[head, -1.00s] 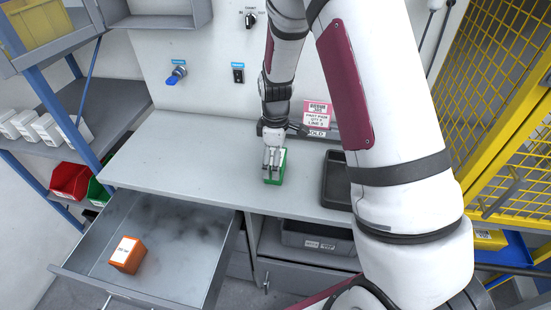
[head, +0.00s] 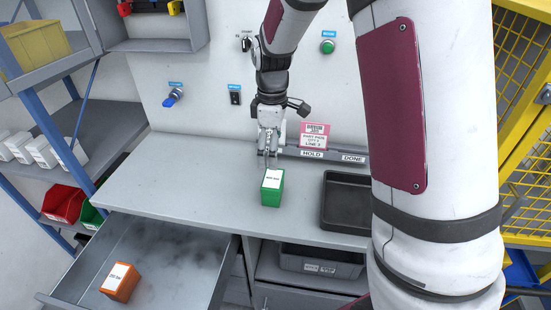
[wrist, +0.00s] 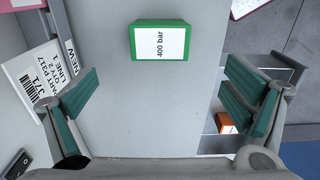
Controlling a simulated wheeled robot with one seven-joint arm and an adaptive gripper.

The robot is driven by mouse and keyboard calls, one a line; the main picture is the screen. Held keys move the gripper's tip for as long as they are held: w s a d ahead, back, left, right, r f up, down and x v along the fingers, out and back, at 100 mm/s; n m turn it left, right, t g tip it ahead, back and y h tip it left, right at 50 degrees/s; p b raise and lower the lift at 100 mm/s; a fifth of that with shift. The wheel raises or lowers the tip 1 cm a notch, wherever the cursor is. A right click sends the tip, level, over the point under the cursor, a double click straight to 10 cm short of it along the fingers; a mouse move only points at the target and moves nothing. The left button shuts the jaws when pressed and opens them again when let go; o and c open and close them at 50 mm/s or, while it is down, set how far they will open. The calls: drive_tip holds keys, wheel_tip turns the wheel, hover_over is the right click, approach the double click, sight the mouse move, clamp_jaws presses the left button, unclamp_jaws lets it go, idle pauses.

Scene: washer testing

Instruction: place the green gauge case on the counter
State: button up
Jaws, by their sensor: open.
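The green gauge case (head: 271,190) stands upright on the grey counter (head: 180,172), to the left of a dark tray. In the wrist view the case (wrist: 176,41) shows its top label, "400 bar", below the camera and ahead of the jaws. My gripper (head: 268,160) is above and just behind the case in the head view. In the wrist view my gripper (wrist: 160,105) has its two teal-padded fingers spread wide with nothing between them.
An open drawer (head: 180,262) below the counter's left part holds an orange case (head: 120,281). A dark tray (head: 345,203) sits right of the green case. A label rail (head: 325,155) runs along the back wall. The counter's left part is clear.

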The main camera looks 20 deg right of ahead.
drive_tip(key=s+a+r+m+t, duration=0.1)
drive_tip(key=s+r+m, duration=0.2)
drive_tip(key=s+r, duration=0.2)
drive_tip(key=s+a+r+m+t, duration=0.1)
drive_tip(key=s+r+m, duration=0.3)
drive_tip(key=s, duration=0.8)
drive_tip(key=s+a+r+m+t, duration=0.1)
drive_tip(key=s+r+m+t, duration=0.2)
drive_tip(key=s+r, duration=0.4)
drive_tip(key=shift+s+r+m, duration=0.25)
drive_tip(key=shift+s+m, duration=0.35)
drive_tip(key=shift+s, duration=0.1)
drive_tip(key=shift+a, duration=0.15)
